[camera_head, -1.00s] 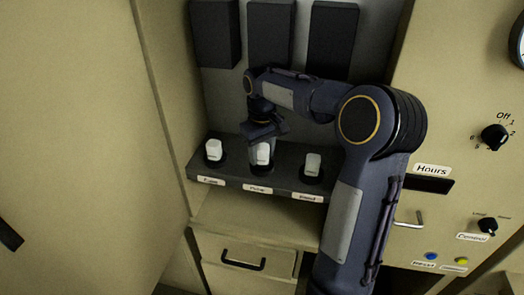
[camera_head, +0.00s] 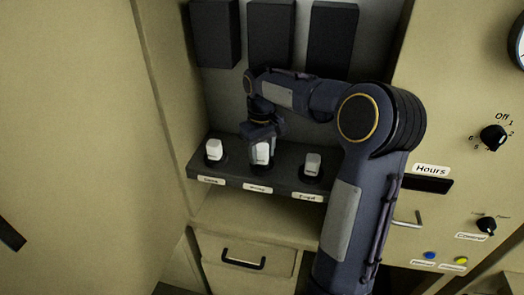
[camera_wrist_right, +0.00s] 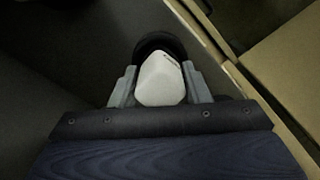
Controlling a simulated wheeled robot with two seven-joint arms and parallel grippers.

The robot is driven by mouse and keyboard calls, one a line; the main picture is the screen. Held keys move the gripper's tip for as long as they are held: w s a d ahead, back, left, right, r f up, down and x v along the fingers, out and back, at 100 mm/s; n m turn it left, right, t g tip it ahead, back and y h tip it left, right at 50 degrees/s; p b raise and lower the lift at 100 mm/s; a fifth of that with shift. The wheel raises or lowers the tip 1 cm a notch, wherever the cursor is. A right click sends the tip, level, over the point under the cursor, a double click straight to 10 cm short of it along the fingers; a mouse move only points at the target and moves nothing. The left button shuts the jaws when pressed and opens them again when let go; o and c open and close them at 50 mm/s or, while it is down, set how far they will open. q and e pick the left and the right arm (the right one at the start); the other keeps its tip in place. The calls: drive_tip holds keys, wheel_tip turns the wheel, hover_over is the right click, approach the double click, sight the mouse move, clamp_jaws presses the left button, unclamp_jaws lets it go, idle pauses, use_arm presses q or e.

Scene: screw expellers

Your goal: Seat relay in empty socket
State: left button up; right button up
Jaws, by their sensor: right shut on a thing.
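A white relay (camera_head: 262,154) stands at the middle socket of the dark socket shelf (camera_head: 235,174). My right gripper (camera_head: 263,150) reaches down over it from above and is shut on it. In the right wrist view the relay (camera_wrist_right: 160,80) sits between the two grey fingers of the gripper (camera_wrist_right: 160,88), with a round black socket (camera_wrist_right: 158,43) around its far end. I cannot tell how deep it sits. A second white relay (camera_head: 214,150) stands in the left socket and a third (camera_head: 312,164) in the right socket. My left gripper is not in view.
Several dark boxes (camera_head: 271,35) hang on the back wall above the shelf. A tan cabinet wall (camera_head: 165,110) closes the left side. A control panel with a black knob (camera_head: 494,137) stands at the right. A drawer with a handle (camera_head: 243,260) is below.

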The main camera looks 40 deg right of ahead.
sight(262, 146)
drive_tip(key=shift+f+b, duration=0.35)
drive_tip(key=shift+f, duration=0.25)
drive_tip(key=o, duration=0.7)
wheel_tip(262, 146, up, 6)
drive_tip(key=p, duration=0.5)
drive_tip(key=shift+r+p, duration=0.95)
drive_tip(key=shift+r, duration=1.55)
